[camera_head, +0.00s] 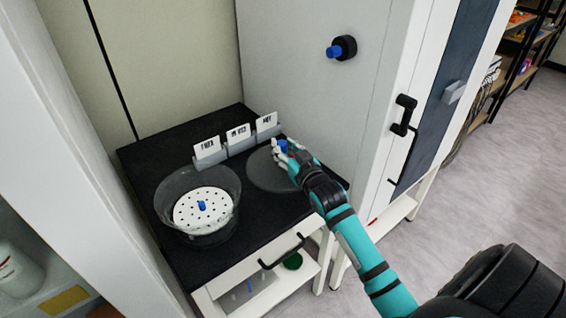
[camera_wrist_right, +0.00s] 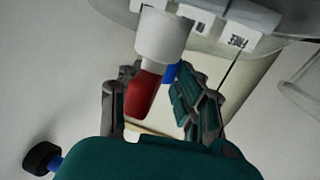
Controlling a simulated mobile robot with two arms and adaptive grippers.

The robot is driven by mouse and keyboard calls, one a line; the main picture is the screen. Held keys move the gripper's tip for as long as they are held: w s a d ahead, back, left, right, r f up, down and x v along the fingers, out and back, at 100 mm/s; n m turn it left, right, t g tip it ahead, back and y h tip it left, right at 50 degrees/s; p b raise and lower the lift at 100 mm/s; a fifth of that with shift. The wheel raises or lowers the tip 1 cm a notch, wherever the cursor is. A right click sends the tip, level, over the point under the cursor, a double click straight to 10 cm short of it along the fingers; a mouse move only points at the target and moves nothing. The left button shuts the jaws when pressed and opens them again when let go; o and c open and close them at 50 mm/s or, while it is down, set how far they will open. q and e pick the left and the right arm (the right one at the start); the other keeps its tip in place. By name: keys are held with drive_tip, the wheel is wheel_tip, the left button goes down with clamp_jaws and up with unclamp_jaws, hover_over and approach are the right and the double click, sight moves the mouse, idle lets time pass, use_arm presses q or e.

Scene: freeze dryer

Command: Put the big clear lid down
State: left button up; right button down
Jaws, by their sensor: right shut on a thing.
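The big clear lid (camera_head: 268,172) is a round see-through disc, roughly flat over the right part of the black table top, beside the label cards. I cannot tell whether it touches the table. My right gripper (camera_head: 285,149) is shut on the lid's blue knob (camera_head: 283,146) from above. In the right wrist view the right gripper's fingers (camera_wrist_right: 160,95) surround a white and red piece (camera_wrist_right: 158,45), with a bit of blue behind it. My left gripper is not in view.
A clear bowl (camera_head: 232,190) with a white perforated plate (camera_head: 190,212) stands on the left of the black table (camera_head: 150,150). Grey holders with white label cards (camera_head: 238,132) stand behind the lid. A tall white cabinet (camera_head: 300,70) rises at the back right.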

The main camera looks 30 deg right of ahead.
drive_tip(key=shift+w+f, duration=0.1)
drive_tip(key=shift+f, duration=0.2)
wheel_tip(320, 180, down, 4)
drive_tip(key=shift+r, duration=0.1)
drive_tip(key=c, duration=1.2)
unclamp_jaws()
drive_tip(key=shift+f, duration=0.25)
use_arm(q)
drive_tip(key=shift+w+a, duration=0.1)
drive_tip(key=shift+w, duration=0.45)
use_arm(e)
drive_tip(key=shift+o, duration=1.3)
use_arm(q)
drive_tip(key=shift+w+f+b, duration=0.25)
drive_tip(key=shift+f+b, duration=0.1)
drive_tip(key=shift+b, duration=0.05)
use_arm(e)
drive_tip(key=s+a, duration=0.1)
drive_tip(key=s, duration=1.1)
drive_tip(key=shift+a+r, duration=0.35)
drive_tip(key=shift+r, duration=0.05)
